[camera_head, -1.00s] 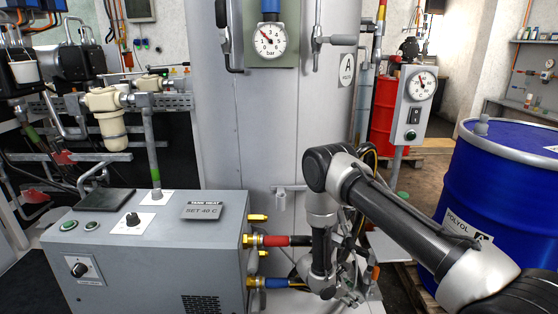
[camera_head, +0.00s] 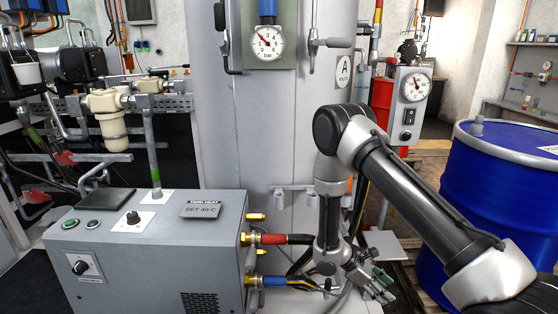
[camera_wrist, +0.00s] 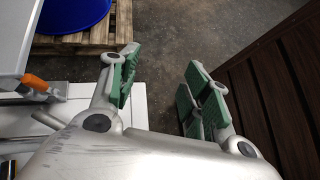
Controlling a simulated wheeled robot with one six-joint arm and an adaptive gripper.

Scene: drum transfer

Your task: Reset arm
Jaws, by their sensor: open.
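My gripper (camera_head: 378,287) hangs low in front of the grey tank (camera_head: 285,150), to the right of the grey heater box (camera_head: 165,250). In the wrist view its two green-padded fingers (camera_wrist: 160,85) stand apart with nothing between them. Bare dark floor shows beyond the fingertips. My arm reaches in from the lower right and bends at a raised elbow, and it covers part of the blue drum's left side.
The blue drum (camera_head: 510,170) stands on a wooden pallet (camera_wrist: 85,40) at the right. A red-banded hose (camera_head: 273,239) and a blue-banded hose (camera_head: 275,281) run from the heater box towards my arm. A dark slatted surface (camera_wrist: 285,90) lies right of my fingers.

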